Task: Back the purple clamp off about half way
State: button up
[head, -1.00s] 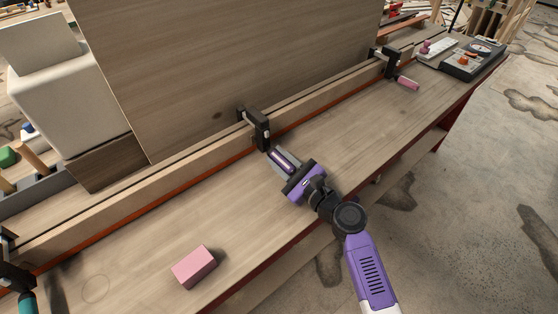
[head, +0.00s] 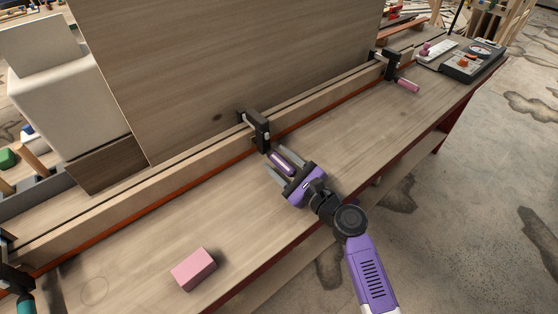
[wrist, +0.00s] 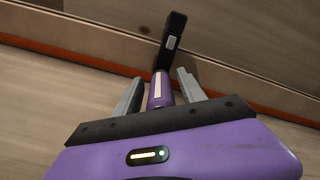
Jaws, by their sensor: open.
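The purple clamp (head: 259,131) has a black frame set over the wooden rail in the middle of the bench. Its purple handle (head: 281,161) points out from the rail toward my gripper. My gripper (head: 279,163) is open, with one finger on each side of the handle. In the wrist view the clamp's black bar (wrist: 170,43) stands above the purple handle (wrist: 160,91). The handle lies between the two grey fingers of my gripper (wrist: 157,91), with a gap on each side. The handle's near end is hidden behind the gripper body.
A clamp with a pink handle (head: 407,84) is farther right on the rail, and one with a teal handle (head: 28,303) is at lower left. A pink block (head: 194,268) lies on the bench (head: 130,255). A tall wooden panel (head: 230,60) stands behind the rail.

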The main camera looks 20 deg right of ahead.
aim_at(294, 173)
jog(key=v, duration=0.7)
jog(key=shift+s+d, duration=0.1)
jog(key=shift+s, duration=0.2)
jog(key=shift+s+r+m+p, duration=0.1)
jog(key=shift+r+m+p, duration=0.3)
jog(key=shift+m+p, duration=0.5)
jog(key=shift+s+r+m+p, duration=0.15)
jog(key=shift+m+p, duration=0.45)
jog(key=shift+p, duration=0.35)
jog(key=shift+s+m+p, duration=0.15)
jog(key=shift+m+p, duration=0.65)
jog(key=shift+m, duration=0.1)
jog(key=shift+s+d+f+m+p, duration=0.15)
jog(key=shift+d+f+m+p, duration=0.15)
jog(key=shift+m+p, duration=0.55)
jog(key=shift+w+a+f+m, duration=0.15)
jog(key=shift+w+m, duration=0.2)
jog(key=shift+w, duration=0.1)
jog(key=x, duration=0.6)
jog(key=shift+w+a+f, duration=0.1)
jog(key=shift+w, duration=0.25)
